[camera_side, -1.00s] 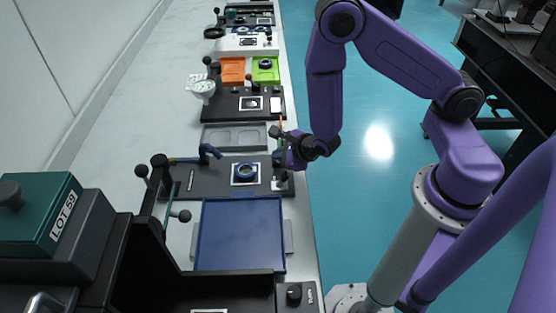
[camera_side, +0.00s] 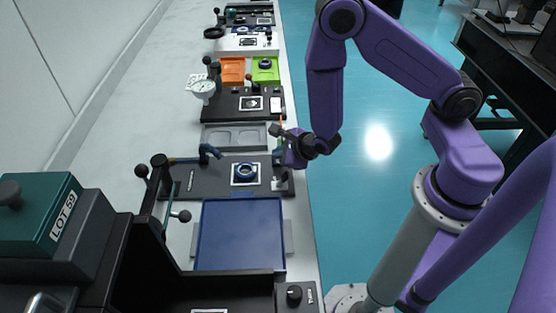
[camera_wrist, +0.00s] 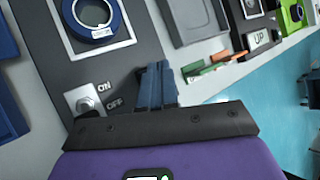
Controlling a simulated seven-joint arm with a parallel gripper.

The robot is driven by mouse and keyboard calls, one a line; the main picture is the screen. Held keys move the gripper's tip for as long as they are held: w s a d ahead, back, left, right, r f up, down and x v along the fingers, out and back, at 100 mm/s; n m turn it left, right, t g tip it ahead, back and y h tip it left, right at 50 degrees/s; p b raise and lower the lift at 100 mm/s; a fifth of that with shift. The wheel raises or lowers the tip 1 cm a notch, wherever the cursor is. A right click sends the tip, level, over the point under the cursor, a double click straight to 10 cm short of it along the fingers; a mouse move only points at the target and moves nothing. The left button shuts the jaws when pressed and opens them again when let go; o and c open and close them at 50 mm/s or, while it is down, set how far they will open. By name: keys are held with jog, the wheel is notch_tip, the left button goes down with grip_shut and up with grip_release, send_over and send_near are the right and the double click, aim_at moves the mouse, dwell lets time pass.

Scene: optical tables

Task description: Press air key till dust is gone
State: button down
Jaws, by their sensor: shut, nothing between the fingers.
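A blue ring-shaped mount (camera_side: 245,172) sits on a white square on the dark station plate (camera_side: 210,187). It also shows at the upper left of the wrist view (camera_wrist: 92,18). A blue nozzle (camera_side: 208,152) on an arm points toward it in the side view. A metal switch marked ON and OFF (camera_wrist: 86,102) is on the plate's near corner, left of my fingers in the wrist view. My gripper (camera_side: 278,156) is shut and empty at the plate's right edge; its blue fingers (camera_wrist: 157,80) show together, just right of the switch. I cannot make out dust on the ring.
A blue tray (camera_side: 240,235) lies in front of the plate, and a grey two-pocket tray (camera_side: 234,136) lies behind it. Orange and green pieces (camera_wrist: 205,68) lie right of my fingers in the wrist view. A green box labelled LOT 59 (camera_side: 40,212) stands at left.

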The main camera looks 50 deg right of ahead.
jog(key=shift+r, duration=0.4)
jog(key=shift+r, duration=0.1)
jog(key=shift+r, duration=2.4)
